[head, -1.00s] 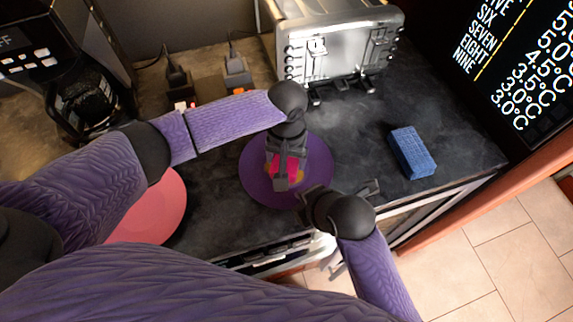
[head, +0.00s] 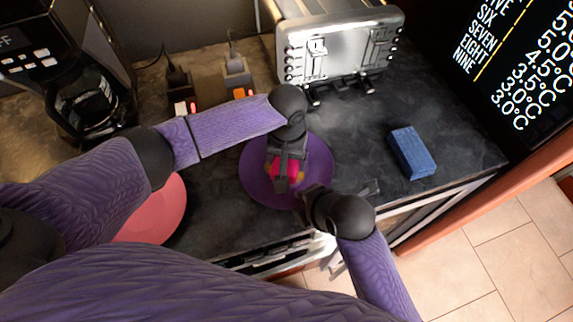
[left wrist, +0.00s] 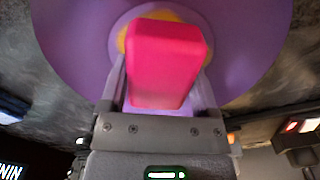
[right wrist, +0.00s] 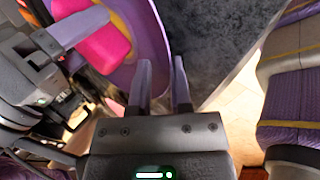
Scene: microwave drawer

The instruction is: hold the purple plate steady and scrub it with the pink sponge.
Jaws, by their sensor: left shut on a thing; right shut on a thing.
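The round purple plate (head: 255,186) lies on the dark counter, with a yellow patch at its middle. My left gripper (head: 283,180) is shut on the pink sponge (head: 290,170) over the plate's centre. In the left wrist view the sponge (left wrist: 165,65) sits between the fingers, covering part of the yellow patch. Whether the sponge touches the plate is hard to tell. My right gripper (right wrist: 160,78) is shut on the plate's near right rim; in the right wrist view the purple rim (right wrist: 150,35) runs down to its fingers.
A pink plate (head: 160,212) lies to the left, partly under my left arm. A blue sponge (head: 412,152) lies on the right side of the counter. The counter's front edge is close to the plate.

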